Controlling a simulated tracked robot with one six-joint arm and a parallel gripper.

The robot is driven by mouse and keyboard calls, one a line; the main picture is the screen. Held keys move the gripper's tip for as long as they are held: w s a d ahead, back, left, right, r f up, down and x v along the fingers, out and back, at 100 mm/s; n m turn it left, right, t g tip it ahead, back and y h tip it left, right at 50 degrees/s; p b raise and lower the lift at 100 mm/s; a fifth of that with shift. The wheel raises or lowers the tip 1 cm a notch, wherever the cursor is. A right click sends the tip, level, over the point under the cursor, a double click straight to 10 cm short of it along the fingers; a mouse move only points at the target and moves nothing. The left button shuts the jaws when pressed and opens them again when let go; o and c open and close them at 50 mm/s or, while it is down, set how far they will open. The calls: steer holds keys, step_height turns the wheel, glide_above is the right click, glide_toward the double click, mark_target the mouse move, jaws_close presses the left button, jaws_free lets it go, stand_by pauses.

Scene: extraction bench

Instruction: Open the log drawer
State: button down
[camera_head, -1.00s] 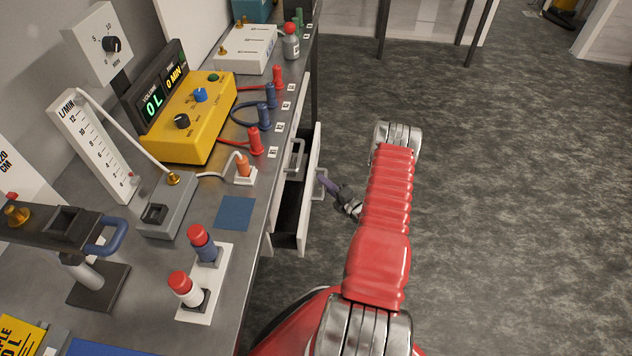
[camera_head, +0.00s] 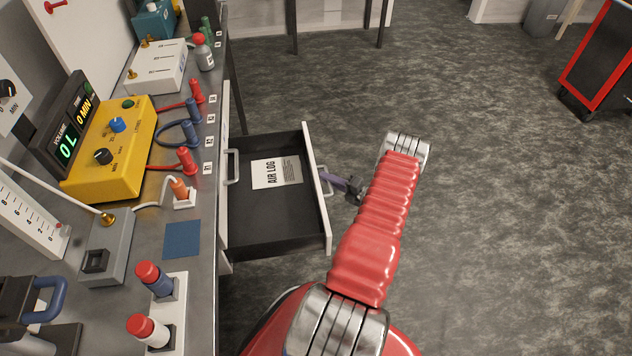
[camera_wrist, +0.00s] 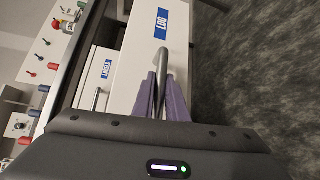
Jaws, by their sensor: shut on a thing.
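The log drawer (camera_head: 262,226) stands well out from the bench, and its dark inside shows. A white sheet headed AIR LOG (camera_head: 276,172) lies in it. In the wrist view the drawer's white front (camera_wrist: 150,62) bears a blue LOG label. My gripper (camera_head: 328,178) is at the outer side of the drawer front. In the wrist view its purple fingers (camera_wrist: 162,95) are shut on the metal bar handle (camera_wrist: 163,60), one on each side. My red arm covers the floor to the right of the drawer.
A drawer labelled LABELS (camera_wrist: 107,69) is shut beside the log drawer. The bench top (camera_head: 205,245) carries a yellow control box (camera_head: 112,150), a white box (camera_head: 157,68), and red and blue plugs. The grey floor (camera_head: 500,200) to the right is clear; a red-framed cart (camera_head: 600,75) stands far right.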

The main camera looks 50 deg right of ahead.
steer(key=shift+s+f, duration=0.25)
steer(key=shift+f, duration=0.05)
steer(key=c, duration=2)
jaws_free()
steer(key=shift+o, duration=1.2)
steer(key=shift+r, duration=0.15)
steer(key=shift+d, duration=0.1)
steer(key=s+r, duration=0.2)
steer(key=s, duration=1.1)
steer(key=shift+s, duration=0.3)
